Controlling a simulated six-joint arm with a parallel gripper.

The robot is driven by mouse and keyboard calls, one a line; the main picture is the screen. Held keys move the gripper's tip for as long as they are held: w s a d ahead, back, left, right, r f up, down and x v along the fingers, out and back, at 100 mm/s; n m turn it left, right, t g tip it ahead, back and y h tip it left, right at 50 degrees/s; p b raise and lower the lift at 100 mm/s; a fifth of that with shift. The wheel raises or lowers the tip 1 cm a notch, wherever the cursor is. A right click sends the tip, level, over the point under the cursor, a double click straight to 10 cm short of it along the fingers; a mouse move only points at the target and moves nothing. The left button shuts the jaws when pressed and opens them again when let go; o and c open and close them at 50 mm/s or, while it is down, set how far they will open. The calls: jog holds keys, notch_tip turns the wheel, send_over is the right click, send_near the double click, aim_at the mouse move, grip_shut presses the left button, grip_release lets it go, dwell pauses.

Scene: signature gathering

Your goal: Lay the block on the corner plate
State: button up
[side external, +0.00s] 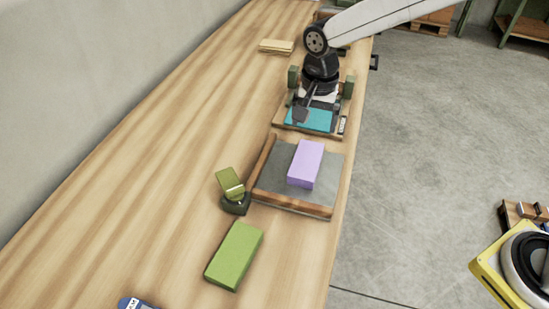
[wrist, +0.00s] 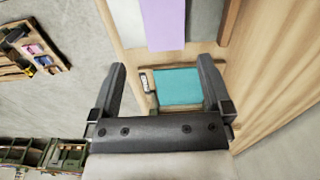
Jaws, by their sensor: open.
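A purple block (side external: 306,164) lies flat on the corner plate, a grey plate (side external: 270,182) with wooden rails along its left and near edges. The block appears apart from both rails. In the wrist view, part of the purple block (wrist: 164,22) shows at the top, over the grey plate (wrist: 204,20). My gripper (side external: 301,116) is beyond the plate, over a fixture with a teal pad (side external: 312,122). In the wrist view, my gripper (wrist: 162,64) is open with nothing between its fingers, and the teal pad (wrist: 178,87) shows below.
A green block (side external: 234,255) lies on the wooden table nearer the camera. A small dark-based green item (side external: 233,190) stands left of the plate. A pale stack (side external: 276,46) lies at the back. The table's left side is clear. A yellow-framed object (side external: 520,262) is off the table's right edge.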

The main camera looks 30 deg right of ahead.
jog(key=s+d+f+n+t, duration=0.2)
jog(key=s+d+n, duration=0.6)
jog(key=s+d, duration=0.8)
jog(key=shift+f+n+t, duration=0.3)
jog(key=shift+f+n, duration=0.1)
